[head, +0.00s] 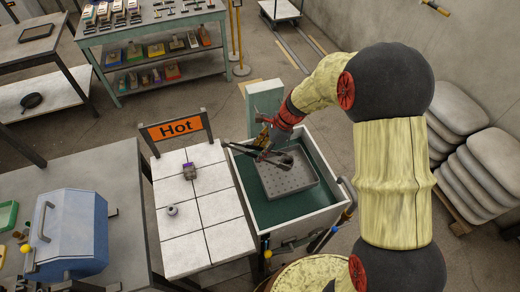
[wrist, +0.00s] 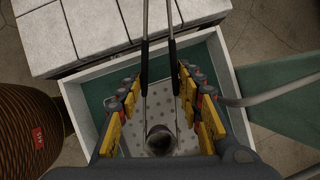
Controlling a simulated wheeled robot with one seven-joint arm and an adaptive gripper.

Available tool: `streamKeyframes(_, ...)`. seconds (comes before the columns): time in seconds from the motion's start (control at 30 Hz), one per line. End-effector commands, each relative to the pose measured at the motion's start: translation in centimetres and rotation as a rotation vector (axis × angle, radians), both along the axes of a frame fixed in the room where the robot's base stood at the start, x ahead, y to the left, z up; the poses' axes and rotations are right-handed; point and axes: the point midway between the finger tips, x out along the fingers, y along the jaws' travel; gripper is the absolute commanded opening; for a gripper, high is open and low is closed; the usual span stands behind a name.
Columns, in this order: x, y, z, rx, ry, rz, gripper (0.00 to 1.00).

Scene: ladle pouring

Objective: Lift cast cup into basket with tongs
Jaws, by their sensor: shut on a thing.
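My gripper (head: 268,148) is shut on the long metal tongs (head: 243,149), over the basket. In the wrist view the tongs' black grips (wrist: 145,62) lie between my yellow-padded fingers, and their silver arms run up out of the picture over the tiles. A dark round piece (wrist: 160,139) sits at their near end; I cannot tell if it is part of the tongs. The basket (head: 308,182) is a grey perforated tray inside a white, green-lined tank. A small grey round piece, likely the cast cup (head: 172,210), stands on the white tiled table. The tongs' tips are hard to make out.
The tank's wall (head: 240,185) rises beside the table. A blue box (head: 68,235) stands on the left bench.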

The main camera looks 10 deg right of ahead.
Motion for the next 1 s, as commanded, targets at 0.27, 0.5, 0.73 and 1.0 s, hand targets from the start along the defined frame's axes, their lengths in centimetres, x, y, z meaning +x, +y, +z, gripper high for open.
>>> streamKeyframes(0.27, 0.0, 0.0, -3.2, 0.000, -0.001, 0.000, 0.00)
streamKeyframes(0.5, 0.1, 0.0, -4.0, 0.000, -0.002, -0.001, 0.00)
streamKeyframes(0.73, 0.1, 0.0, -3.9, 0.000, -0.002, -0.001, 0.00)
streamKeyframes(1.0, 0.1, 0.0, -3.9, 0.000, -0.002, -0.001, 0.45)
